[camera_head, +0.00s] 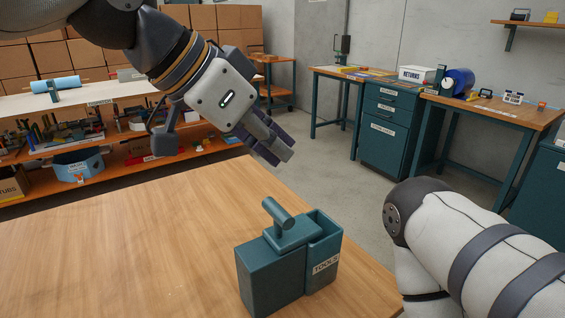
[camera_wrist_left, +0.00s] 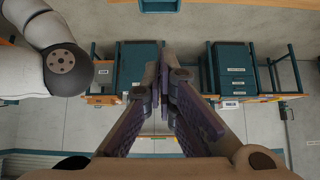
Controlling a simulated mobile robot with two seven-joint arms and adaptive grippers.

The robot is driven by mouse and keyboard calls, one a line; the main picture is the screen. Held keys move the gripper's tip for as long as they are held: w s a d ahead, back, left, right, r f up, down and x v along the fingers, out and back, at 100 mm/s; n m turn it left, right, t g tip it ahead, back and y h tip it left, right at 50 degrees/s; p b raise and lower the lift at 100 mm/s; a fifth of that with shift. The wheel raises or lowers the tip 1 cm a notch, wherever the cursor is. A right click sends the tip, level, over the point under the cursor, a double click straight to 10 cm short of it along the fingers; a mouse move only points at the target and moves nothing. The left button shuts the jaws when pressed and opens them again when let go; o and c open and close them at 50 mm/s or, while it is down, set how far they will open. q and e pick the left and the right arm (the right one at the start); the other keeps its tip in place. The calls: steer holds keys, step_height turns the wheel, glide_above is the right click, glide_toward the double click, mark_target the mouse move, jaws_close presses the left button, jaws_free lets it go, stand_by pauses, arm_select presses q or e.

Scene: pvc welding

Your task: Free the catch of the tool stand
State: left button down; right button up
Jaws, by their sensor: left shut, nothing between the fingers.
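The tool stand (camera_head: 290,262) is a dark green box with a handle (camera_head: 277,213) on top and a "TOOLS" label on its right part. It stands upright on the wooden table near the front edge. I cannot make out a separate catch on it. My left gripper (camera_head: 280,150) is shut and empty, in the air above and behind the stand, apart from it. In the left wrist view its fingers (camera_wrist_left: 168,78) meet with nothing between them. My right arm shows at the right, but its gripper is out of view.
The wooden table (camera_head: 120,240) is bare to the left of the stand. Behind it are shelves (camera_head: 95,102) with tools and boxes. Workbenches (camera_head: 495,108) with drawers stand at the back right. Grey floor lies between.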

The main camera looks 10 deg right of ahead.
arm_select(q)
glide_above(289, 233)
steer(key=w+d, duration=0.1)
steer(key=d, duration=0.3)
steer(key=f, duration=0.7)
steer(key=shift+w+a+b, duration=0.1)
steer(key=shift+a+b, duration=0.15)
steer(key=shift+b, duration=0.05)
steer(key=shift+a, duration=0.4)
steer(key=shift+s+a+f+p, duration=0.1)
steer(key=shift+s+a+p, duration=0.15)
steer(key=shift+a, duration=0.3)
steer(key=shift+s+a+p, duration=0.25)
steer(key=shift+a, duration=0.25)
steer(key=shift+s+a+f, duration=0.15)
steer(key=shift+a+f, duration=0.1)
steer(key=shift+a, duration=0.05)
arm_select(e)
steer(key=shift+r, duration=0.2)
